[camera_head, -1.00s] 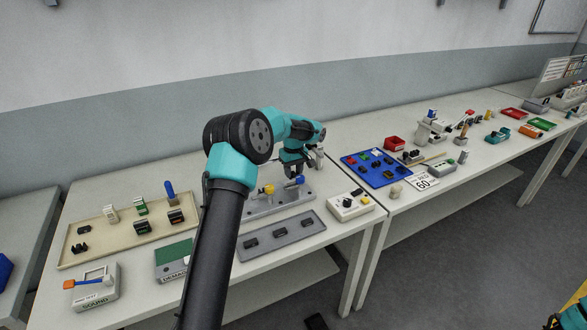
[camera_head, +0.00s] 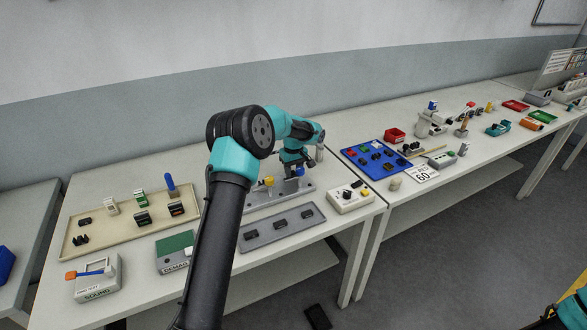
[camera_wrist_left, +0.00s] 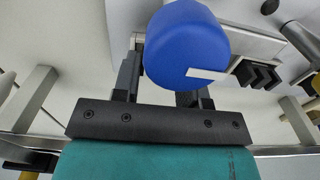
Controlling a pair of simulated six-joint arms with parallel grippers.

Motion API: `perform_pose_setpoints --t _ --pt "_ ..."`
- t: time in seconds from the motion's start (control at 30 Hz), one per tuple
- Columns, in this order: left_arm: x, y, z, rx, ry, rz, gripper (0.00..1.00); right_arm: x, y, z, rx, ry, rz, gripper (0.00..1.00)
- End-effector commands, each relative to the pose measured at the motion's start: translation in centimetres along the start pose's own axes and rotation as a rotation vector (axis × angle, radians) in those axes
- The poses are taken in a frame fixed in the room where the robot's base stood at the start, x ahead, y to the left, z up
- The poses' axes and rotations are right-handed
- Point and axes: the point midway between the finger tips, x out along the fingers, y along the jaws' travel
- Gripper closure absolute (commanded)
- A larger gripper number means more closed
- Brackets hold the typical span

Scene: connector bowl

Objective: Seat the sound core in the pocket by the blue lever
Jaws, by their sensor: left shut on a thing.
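The grey fixture (camera_head: 262,203) stands on the near table with a yellow lever (camera_head: 268,182) and a blue lever (camera_head: 300,171). My left gripper (camera_head: 292,163) is at the blue lever. In the left wrist view the round blue knob (camera_wrist_left: 187,42) fills the space between the fingers, and the gripper (camera_wrist_left: 163,82) is shut on it. A black ribbed piece (camera_wrist_left: 257,75) sits beside the knob on a pale body. I cannot tell which dark piece is the sound core. The pocket is hidden or too small to make out in the head view. My right gripper is not in view.
A grey tray (camera_head: 272,238) with several dark pieces lies in front of the fixture. A beige tray (camera_head: 105,243) stands left, with a box labelled SOUND (camera_head: 97,280) below it. A white box with knobs (camera_head: 350,198) is right of the fixture. A blue board (camera_head: 365,172) lies farther right.

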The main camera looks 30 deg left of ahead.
Motion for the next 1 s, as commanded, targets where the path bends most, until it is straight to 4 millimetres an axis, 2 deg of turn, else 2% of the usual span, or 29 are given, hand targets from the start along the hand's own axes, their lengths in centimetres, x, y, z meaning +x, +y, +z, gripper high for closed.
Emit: perform_pose_setpoints --t 0.33,0.37,0.63,1.0 --pt "0.11 -0.01 0.0 0.0 0.0 0.0 0.84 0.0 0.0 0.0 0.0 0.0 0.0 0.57" --pt "0.11 0.0 0.0 0.0 0.0 0.0 0.58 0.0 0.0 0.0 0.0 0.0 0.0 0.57" --pt "0.11 0.0 0.0 0.0 0.0 0.0 0.32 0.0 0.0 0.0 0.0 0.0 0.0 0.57" --pt "-0.34 0.01 -0.01 0.0 0.001 0.001 0.31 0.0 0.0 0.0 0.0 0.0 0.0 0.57"
